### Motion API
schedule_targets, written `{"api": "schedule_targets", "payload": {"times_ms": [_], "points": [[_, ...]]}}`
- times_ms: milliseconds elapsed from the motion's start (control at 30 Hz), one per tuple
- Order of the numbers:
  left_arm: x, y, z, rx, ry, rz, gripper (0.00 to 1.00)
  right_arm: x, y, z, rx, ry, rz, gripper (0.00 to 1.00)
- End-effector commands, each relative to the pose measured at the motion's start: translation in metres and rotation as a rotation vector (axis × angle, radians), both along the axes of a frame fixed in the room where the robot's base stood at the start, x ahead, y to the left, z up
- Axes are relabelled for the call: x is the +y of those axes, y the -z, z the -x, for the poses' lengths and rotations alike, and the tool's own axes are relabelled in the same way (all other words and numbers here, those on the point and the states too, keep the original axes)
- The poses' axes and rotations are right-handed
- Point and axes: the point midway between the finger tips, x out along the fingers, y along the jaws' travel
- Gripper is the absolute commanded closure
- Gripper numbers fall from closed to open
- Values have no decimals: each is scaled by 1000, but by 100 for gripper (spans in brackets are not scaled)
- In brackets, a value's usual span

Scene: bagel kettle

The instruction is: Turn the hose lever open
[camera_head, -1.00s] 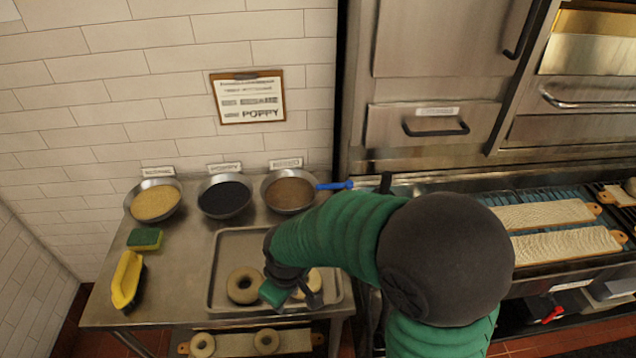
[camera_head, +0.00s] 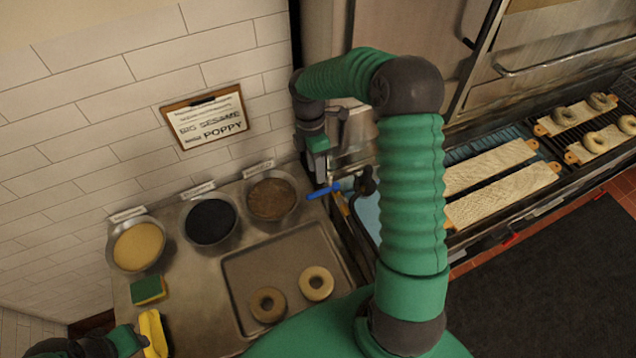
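The hose lever has a blue handle (camera_head: 323,191) to the right of the bowls, at the edge of the metal counter. Its right end meets a dark fitting (camera_head: 366,184) at the edge of the kettle area. My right gripper (camera_head: 321,178) points down just above the blue handle, close to it. I cannot tell whether it touches the handle, or how far its fingers are apart. My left gripper (camera_head: 138,342) is at the bottom left, beside a yellow object (camera_head: 154,333). Its fingers are too small and partly cut off to judge.
Bowls of sesame (camera_head: 138,247), poppy (camera_head: 211,222) and brown topping (camera_head: 271,200) stand along the wall. A metal tray (camera_head: 248,268) holds two bagels. A green and yellow sponge (camera_head: 149,291) lies on the counter. Boards (camera_head: 505,190) with pale strips lie at the right.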

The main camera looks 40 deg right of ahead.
Motion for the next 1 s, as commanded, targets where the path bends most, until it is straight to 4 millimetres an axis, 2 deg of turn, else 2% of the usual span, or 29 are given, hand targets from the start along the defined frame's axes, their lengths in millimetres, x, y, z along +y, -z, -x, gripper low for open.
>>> {"api": "schedule_targets", "payload": {"times_ms": [133, 300, 433, 667, 933, 1000], "points": [[0, -12, 0, 0, 0, 0, 64, 2, 37, 6, 7, -1, -4, 63], [0, -18, 0, 0, 0, 0, 64, 3, 67, 10, 4, 0, -2, 63], [0, -19, 0, -1, 0, 0, 64, 3, 77, 12, 2, 0, -1, 63], [0, -19, 0, -1, 0, 0, 64, 4, 78, 13, 1, 0, 0, 63], [0, -19, 0, -1, 0, 0, 64, 4, 78, 12, 1, 1, 0, 97], [0, -19, 0, -1, 0, 0, 64, 4, 78, 11, 1, 0, -1, 100]]}}
